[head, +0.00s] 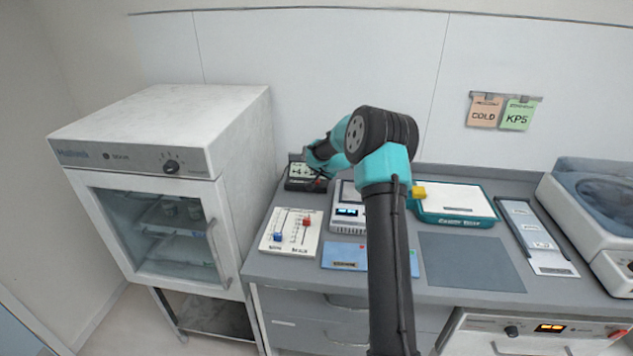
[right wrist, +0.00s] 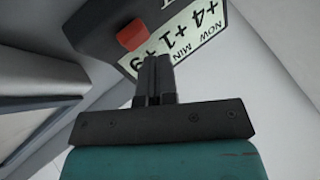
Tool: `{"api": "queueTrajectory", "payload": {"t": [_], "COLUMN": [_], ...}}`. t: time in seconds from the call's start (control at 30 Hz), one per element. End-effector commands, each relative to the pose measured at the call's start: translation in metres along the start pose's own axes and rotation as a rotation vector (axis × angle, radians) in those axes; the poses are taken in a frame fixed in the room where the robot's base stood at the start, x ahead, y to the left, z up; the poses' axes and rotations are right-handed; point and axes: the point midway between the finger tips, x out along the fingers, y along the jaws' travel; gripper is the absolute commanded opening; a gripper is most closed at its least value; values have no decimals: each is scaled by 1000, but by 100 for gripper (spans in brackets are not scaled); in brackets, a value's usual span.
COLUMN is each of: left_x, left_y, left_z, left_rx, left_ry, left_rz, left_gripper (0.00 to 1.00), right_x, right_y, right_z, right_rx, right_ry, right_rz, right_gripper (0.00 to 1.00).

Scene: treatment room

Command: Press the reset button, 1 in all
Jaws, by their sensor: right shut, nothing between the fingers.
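A dark thermometer unit (head: 300,185) with a pale display stands at the back left of the counter, beside the white fridge. In the right wrist view its display (right wrist: 188,33) appears upside down, with "NOW +4" and "MIN +1" readable. A red button (right wrist: 132,35) sticks out of the unit next to the display; I take it for the reset button. My right gripper (right wrist: 154,62) is shut and empty, its fingertips close to the red button and the display edge. I cannot tell whether they touch. In the head view my arm partly covers this area. My left gripper is not in view.
The fridge (head: 160,130) stands close at the left. A panel with red and blue sliders (head: 291,246), a small device with a blue display (head: 345,222) and a teal-edged scale (head: 455,199) are nearby. A grey mat (head: 470,262) lies bare at the right.

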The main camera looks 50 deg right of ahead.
Motion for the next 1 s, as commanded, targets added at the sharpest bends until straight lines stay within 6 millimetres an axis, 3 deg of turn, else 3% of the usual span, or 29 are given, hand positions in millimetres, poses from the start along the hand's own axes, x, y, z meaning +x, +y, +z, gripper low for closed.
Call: {"api": "queueTrajectory", "payload": {"t": [1.0], "left_x": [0], "left_y": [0], "left_z": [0], "left_rx": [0], "left_ry": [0], "left_rz": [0], "left_gripper": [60], "right_x": [8], "right_y": [6], "right_z": [6], "right_rx": [0], "right_ry": [0], "right_rz": [0], "right_gripper": [0]}}
